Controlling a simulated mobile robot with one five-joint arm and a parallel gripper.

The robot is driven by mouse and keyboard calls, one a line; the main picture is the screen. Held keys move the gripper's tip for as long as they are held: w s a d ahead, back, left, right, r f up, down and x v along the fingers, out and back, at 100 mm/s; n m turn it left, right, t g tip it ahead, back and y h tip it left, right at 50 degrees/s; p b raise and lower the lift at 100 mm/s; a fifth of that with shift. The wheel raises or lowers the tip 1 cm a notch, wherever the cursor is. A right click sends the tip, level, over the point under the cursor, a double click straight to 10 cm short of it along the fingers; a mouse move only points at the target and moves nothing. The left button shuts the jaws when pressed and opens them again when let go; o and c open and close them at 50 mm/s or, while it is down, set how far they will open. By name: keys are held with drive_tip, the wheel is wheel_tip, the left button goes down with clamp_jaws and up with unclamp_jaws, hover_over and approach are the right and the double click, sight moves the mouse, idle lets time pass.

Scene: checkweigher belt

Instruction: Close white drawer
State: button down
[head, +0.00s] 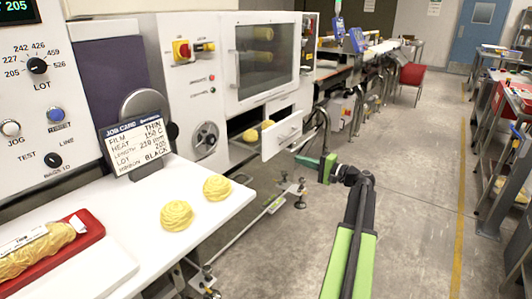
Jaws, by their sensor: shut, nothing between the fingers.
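The white drawer (283,136) stands pulled out from the white machine, below its windowed door. Its front panel with a small handle faces right, toward the aisle. Yellow pieces (251,135) show inside it. My gripper (306,163) is shut and empty, just below and to the right of the drawer front in the picture. It appears apart from the drawer, though the exact gap in depth is hard to tell. My green and black arm reaches up from the bottom of the picture.
A white table (130,215) at the left holds yellow nests (177,215), a job card (138,145) and a red tray (80,250). A curved hose (325,125) hangs near my gripper. The grey floor at right is open; a shelf rack (490,190) stands beyond.

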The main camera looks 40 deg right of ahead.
sight(266, 147)
drive_tip(key=x, duration=1.4)
drive_tip(key=shift+r, duration=0.15)
drive_tip(key=shift+d, duration=0.15)
